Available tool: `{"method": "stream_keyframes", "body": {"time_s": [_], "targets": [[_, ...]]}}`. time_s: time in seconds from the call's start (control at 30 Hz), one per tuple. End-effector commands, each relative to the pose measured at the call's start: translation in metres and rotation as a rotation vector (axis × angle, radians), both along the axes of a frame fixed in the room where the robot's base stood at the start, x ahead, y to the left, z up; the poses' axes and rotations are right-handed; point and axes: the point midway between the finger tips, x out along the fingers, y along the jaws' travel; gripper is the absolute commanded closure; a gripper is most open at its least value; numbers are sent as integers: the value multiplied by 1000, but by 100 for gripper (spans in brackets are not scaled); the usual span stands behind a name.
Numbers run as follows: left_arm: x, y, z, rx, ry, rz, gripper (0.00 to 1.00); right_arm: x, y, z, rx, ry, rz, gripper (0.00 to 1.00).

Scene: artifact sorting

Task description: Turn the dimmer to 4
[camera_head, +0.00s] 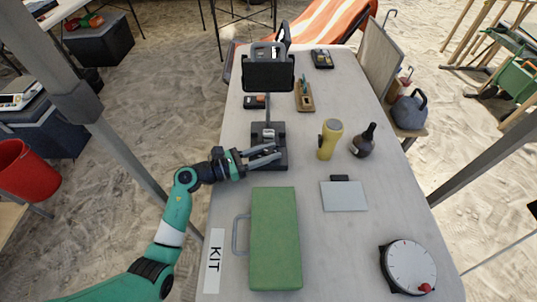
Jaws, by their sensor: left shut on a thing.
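A black lamp (268,72) stands at the left middle of the table, with its dark base (279,163) below it. The dimmer appears to be the small light knob (268,134) on this base; its numbers are too small to read. My left gripper (276,153) reaches in from the left with its fingers over the base, shut on what seems to be the dimmer. The fingers partly hide it, so its setting cannot be told. My right gripper is not in view.
A green case (275,240) lies in front of the base, beside a KIT label (214,262). A yellow flashlight (329,139), dark bottle (363,141) and grey plate (344,196) are to the right. A white dial with a red knob (410,265) sits front right.

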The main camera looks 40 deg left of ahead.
Motion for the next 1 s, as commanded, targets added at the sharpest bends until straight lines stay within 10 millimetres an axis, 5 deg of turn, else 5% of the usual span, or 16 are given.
{"method": "stream_keyframes", "body": {"time_s": [0.23, 0.27, 0.4, 0.77, 1.0], "targets": [[0, 0, -1, 0, 3, 0, 100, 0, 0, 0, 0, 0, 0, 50], [0, 0, -1, 0, 3, 0, 61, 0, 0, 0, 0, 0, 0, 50], [0, 0, -1, 1, 3, 0, 36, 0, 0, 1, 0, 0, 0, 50], [0, 0, 6, 1, 1, 1, 36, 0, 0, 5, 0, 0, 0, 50], [-11, -7, 56, 2, 1, 1, 36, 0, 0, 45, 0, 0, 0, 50]]}}
